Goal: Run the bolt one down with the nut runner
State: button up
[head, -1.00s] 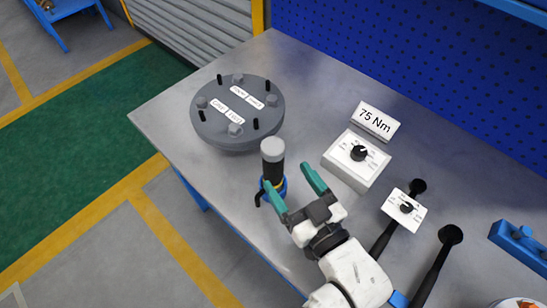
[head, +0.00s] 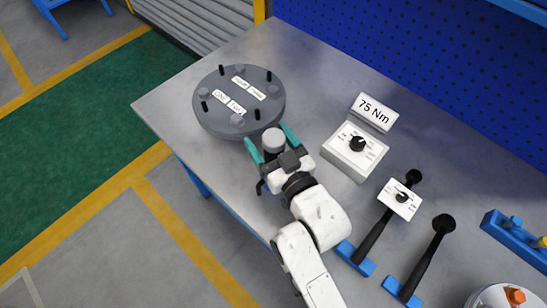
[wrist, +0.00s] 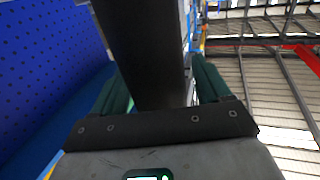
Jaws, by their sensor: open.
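The nut runner (head: 273,139) stands upright on the bench, its pale round top showing between the fingers of my gripper (head: 271,138). My gripper is open around it, with one teal finger on each side. In the wrist view the runner's dark body (wrist: 148,50) fills the middle, between the two teal fingers of my gripper (wrist: 158,85). Its lower part is mostly hidden by my gripper in the head view. The flanged shell (head: 239,128) is a round grey disc with several bolt heads, black studs and white labels; the label text is too small to read surely.
A white dial box (head: 345,160) and a "75 Nm" sign (head: 374,113) stand right of my gripper. Two black-handled tools (head: 433,262) lie at the right, one with a dial plate (head: 400,200). A blue rack (head: 512,237) is at the right edge. The bench's left corner is clear.

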jog(key=shift+c, duration=0.3)
grip_shut()
dwell(0.3)
jog(key=shift+r, duration=0.2)
